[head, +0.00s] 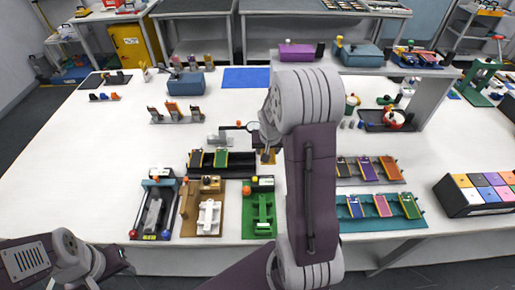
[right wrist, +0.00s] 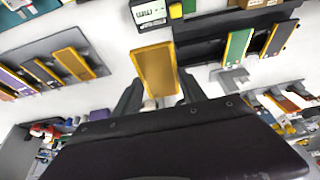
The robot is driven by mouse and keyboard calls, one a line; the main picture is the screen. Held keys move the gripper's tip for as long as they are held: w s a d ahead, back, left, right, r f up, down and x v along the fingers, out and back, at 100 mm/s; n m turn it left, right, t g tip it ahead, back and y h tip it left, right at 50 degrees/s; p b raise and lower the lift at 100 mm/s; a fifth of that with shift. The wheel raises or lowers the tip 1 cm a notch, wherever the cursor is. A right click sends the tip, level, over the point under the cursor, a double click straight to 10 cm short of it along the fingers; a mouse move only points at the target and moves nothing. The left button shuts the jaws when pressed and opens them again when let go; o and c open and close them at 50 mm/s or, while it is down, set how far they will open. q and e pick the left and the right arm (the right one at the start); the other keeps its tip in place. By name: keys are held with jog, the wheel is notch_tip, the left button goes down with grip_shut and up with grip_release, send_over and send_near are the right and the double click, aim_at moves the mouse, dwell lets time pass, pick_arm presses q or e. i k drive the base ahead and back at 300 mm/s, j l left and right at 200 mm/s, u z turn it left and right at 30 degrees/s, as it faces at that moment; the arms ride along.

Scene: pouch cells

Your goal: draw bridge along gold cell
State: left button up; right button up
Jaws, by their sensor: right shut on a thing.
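The gold cell (right wrist: 155,62) is a flat golden plate with brighter edges in the right wrist view. My right gripper (right wrist: 159,88) is shut on its near end, one finger on each side. The cell looks closer than the cells behind it and seems held above the table; the gap cannot be judged. In the head view my right arm hides most of this gripper, and a bit of gold cell (head: 271,157) shows beside it. A green fixture (head: 263,208), perhaps the bridge, stands in front with a small display. My left gripper (head: 120,265) is low at the left, away from everything; its jaws are unclear.
A black rack (head: 240,160) with a dark and a green cell is left of the gold cell. Racks of cells (head: 383,207) are on the right. White table is clear at the far left.

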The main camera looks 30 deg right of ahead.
aim_at(146, 183)
jog(key=j, duration=0.95)
jog(key=i+j, duration=0.1)
jog(key=j, duration=0.8)
